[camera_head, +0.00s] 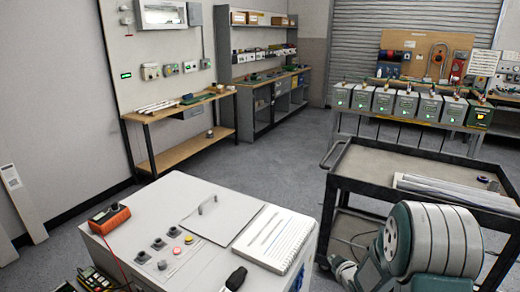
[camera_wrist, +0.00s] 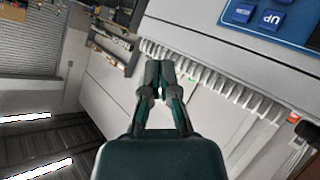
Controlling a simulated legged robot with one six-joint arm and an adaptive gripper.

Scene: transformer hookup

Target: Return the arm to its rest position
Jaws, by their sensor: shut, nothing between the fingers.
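My gripper (camera_wrist: 160,72) shows in the wrist view with its two fingers together, shut and empty. It is in front of a pale surface with a row of white slats or terminals. My arm (camera_head: 428,240) shows at the lower right of the head view, folded close to the camera, with its rounded grey and green joint in front of the black cart. The gripper's fingers cannot be made out in the head view.
A white cabinet (camera_head: 165,215) with buttons, an orange meter (camera_head: 109,218) and a notebook (camera_head: 268,236) stands in front. A black cart (camera_head: 375,165) is at right. Several green-white units (camera_head: 408,103) line a bench behind. Grey floor (camera_head: 270,160) is clear between.

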